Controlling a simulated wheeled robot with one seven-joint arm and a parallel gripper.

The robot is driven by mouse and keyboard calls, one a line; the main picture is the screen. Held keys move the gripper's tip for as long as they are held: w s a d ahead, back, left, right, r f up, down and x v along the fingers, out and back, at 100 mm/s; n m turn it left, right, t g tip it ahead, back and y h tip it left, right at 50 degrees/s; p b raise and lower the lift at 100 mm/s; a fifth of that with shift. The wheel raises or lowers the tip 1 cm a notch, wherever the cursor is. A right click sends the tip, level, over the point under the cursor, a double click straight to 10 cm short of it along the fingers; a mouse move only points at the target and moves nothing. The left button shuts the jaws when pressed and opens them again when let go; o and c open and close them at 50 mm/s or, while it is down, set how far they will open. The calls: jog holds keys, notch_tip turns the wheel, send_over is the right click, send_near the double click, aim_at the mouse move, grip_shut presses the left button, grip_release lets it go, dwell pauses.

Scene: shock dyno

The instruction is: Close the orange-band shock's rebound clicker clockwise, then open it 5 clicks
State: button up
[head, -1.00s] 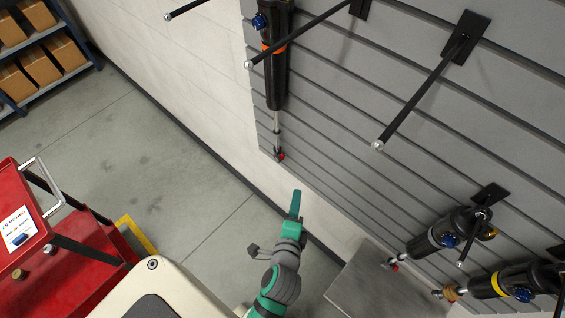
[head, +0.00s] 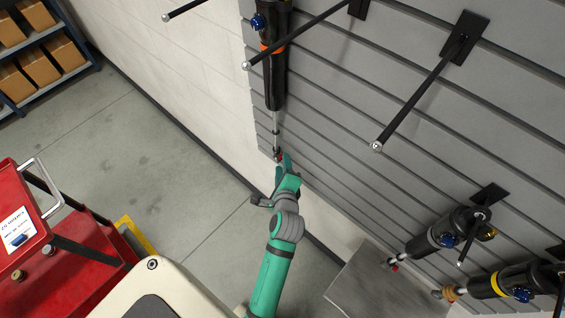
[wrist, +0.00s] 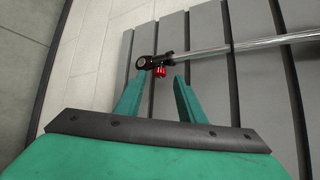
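The orange-band shock (head: 272,60) hangs on the slatted wall in the head view, with its orange band (head: 271,46) near the top and a blue knob (head: 257,22) beside it. Its thin rod runs down to a lower eyelet. In the wrist view the silver rod (wrist: 240,46) ends at a black eyelet (wrist: 144,62), with a red clicker knob (wrist: 160,71) on it. My gripper (wrist: 158,85) is open, with its two green fingers apart and the red knob just beyond and between the tips. In the head view my gripper (head: 284,160) is at the rod's lower end and partly hides it.
Black pegs (head: 415,100) stick out from the slatted wall (head: 350,120). Other shocks hang at lower right, one with a yellow band (head: 495,285). A grey metal surface (head: 375,285) lies below. A red cart (head: 65,260) stands at left.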

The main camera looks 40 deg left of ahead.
jog(key=shift+x, duration=1)
grip_shut()
